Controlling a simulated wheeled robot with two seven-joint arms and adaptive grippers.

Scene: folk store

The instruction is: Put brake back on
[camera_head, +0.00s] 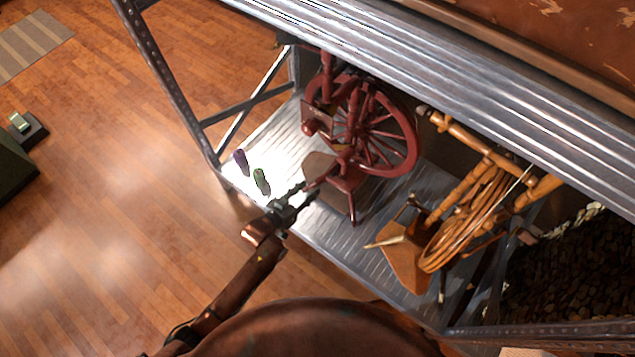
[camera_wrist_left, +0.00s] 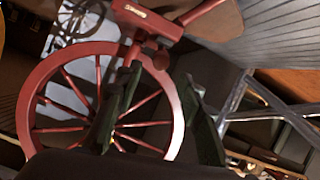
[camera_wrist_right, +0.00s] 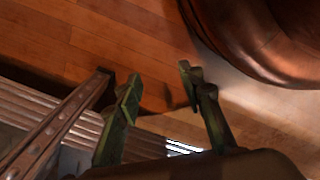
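A dark red spinning wheel (camera_head: 362,125) stands upright on the metal shelf, and its spoked wheel fills much of the left wrist view (camera_wrist_left: 98,47). I cannot make out which part is the brake. My left gripper (camera_head: 307,193) is at the shelf's front edge, near the lower front of the red spinning wheel. Its fingers (camera_wrist_left: 160,112) are apart with the red rim and spokes seen between and behind them; I see nothing gripped. My right gripper (camera_wrist_right: 160,88) is open and empty near a metal rack post, outside the head view.
A light wooden spinning wheel (camera_head: 470,215) stands right of the red one. Purple (camera_head: 241,162) and green (camera_head: 261,181) spools are at the shelf's left end. A corrugated upper shelf (camera_head: 450,75) and a rack post (camera_head: 170,80) bound the space.

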